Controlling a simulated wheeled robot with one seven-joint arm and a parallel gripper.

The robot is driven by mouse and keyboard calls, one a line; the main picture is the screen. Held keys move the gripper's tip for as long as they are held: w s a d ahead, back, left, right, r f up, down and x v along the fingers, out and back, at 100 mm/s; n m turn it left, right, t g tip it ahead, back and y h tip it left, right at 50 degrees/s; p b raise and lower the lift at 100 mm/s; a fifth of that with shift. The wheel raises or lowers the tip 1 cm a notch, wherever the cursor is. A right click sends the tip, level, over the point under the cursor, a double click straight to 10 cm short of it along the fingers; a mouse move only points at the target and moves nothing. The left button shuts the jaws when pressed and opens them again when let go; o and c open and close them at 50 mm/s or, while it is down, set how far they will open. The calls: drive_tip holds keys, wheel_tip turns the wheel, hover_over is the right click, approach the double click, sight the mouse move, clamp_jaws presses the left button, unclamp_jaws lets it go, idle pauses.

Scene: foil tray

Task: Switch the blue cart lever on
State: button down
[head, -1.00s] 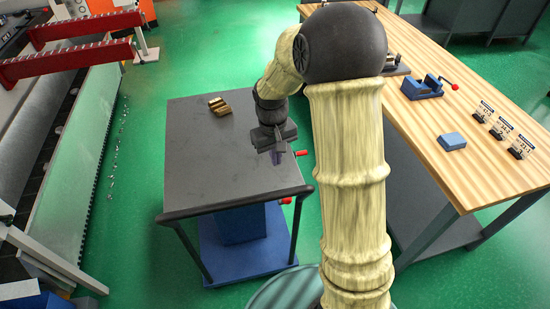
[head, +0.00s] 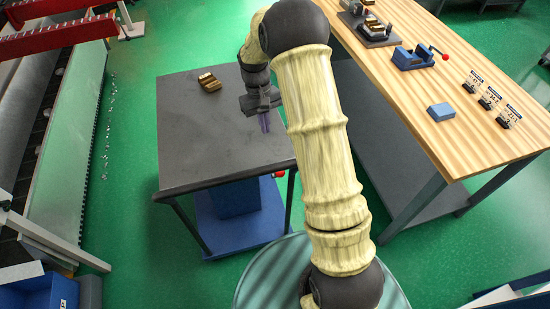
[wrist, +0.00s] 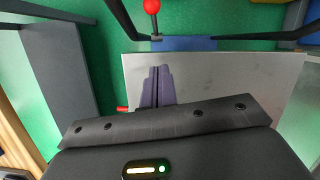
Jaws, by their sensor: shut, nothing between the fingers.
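The cart has a dark grey top (head: 190,140) and a blue base (head: 234,195); its top also fills the middle of the wrist view (wrist: 230,85). A red ball knob (head: 279,174) shows below the top's near right corner. In the wrist view the red knob (wrist: 151,6) sits on a dark rod past the cart's edge. A second red piece (wrist: 122,109) juts from the cart's side there; my arm hides it in the head view. My gripper (head: 265,124) is shut and empty over the right part of the top, apart from the knob. Its fingers (wrist: 158,70) are together.
A brass-coloured block (head: 209,82) lies on the cart's far part. A wooden bench (head: 440,165) stands to the right with a blue vise (head: 412,59), a blue block (head: 440,112) and small signs. Green floor separates cart and bench. A machine with red beams stands left.

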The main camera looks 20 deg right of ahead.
sight(278, 175)
drive_tip(key=s+d+f+p, duration=0.1)
drive_tip(key=s+f+p, duration=0.3)
drive_tip(key=f, duration=0.5)
drive_tip(key=s, duration=0.2)
drive_tip(key=shift+s+d+f, duration=0.15)
drive_tip(key=shift+s+f, duration=0.1)
drive_tip(key=shift+s, duration=0.05)
